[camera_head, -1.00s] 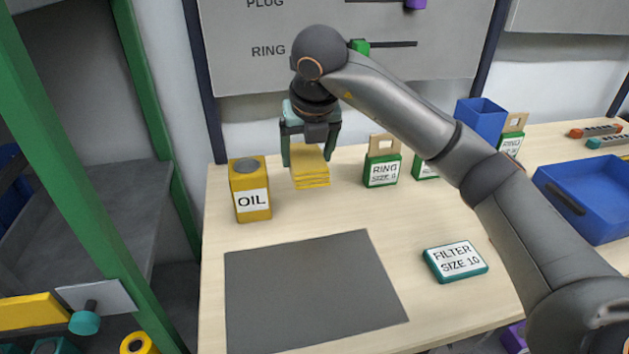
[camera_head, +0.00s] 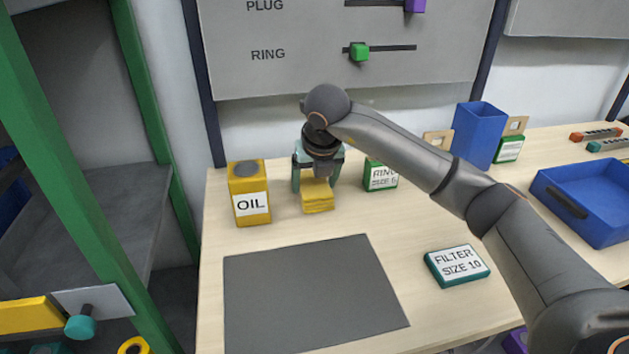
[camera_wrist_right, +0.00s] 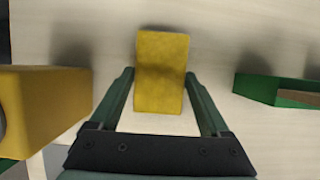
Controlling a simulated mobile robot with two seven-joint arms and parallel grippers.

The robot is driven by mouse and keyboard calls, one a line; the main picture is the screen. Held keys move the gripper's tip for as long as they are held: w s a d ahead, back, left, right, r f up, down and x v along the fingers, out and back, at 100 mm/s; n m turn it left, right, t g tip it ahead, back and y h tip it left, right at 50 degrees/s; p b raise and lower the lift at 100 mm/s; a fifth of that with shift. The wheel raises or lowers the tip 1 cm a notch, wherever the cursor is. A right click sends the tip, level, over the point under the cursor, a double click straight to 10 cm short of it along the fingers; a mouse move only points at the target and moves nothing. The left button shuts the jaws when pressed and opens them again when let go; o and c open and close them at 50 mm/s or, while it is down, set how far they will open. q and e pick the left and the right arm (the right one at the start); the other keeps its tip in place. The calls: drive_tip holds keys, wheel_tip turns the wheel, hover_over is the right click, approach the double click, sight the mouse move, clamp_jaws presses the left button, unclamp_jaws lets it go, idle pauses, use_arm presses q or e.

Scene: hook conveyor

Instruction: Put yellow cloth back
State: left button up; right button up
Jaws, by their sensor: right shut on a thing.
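The yellow cloth (camera_head: 317,203) is a folded block at the back of the wooden table, just right of the yellow oil can. My right gripper (camera_head: 317,184) points down over it and is shut on it, one finger on each side. In the right wrist view, the cloth (camera_wrist_right: 162,85) lies between the two green fingers (camera_wrist_right: 163,105). Whether its underside touches the table is hard to tell. My left gripper is not in view.
The oil can (camera_head: 249,205) stands close on the left, and a green ring box (camera_head: 381,177) on the right. A grey mat (camera_head: 312,290) lies empty in front. A filter box (camera_head: 457,265), blue bin (camera_head: 477,137) and blue tray (camera_head: 592,232) are further right.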

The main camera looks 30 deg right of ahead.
drive_tip(key=o, duration=1)
drive_tip(key=shift+f, duration=0.1)
drive_tip(key=p+v, duration=0.1)
drive_tip(key=v, duration=1.1)
